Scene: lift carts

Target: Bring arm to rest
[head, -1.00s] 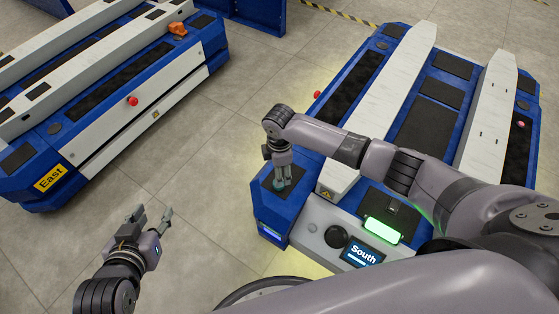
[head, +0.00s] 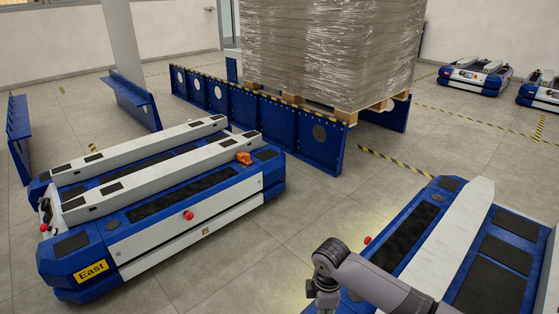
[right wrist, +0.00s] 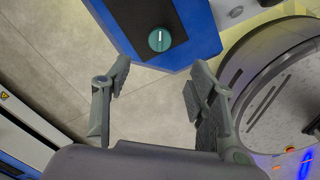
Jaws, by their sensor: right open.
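In the right wrist view my right gripper (right wrist: 158,76) is open, with nothing between its fingers. Beyond the fingertips is the blue corner of a cart with a dark pad and a round teal knob (right wrist: 160,40) with a white mark. The knob is apart from the fingers. In the head view my right arm (head: 375,280) shows at the bottom right, over the near cart with white rails (head: 450,230). The fingers there are cut off by the picture's lower edge. My left arm and gripper are not in view.
The East cart (head: 190,221) stands at left, with an orange thing (head: 243,158) and a red button (head: 188,215). A wrapped pallet load (head: 330,45) rests on a blue stand (head: 270,118) behind. Bare floor (head: 335,200) lies between the carts.

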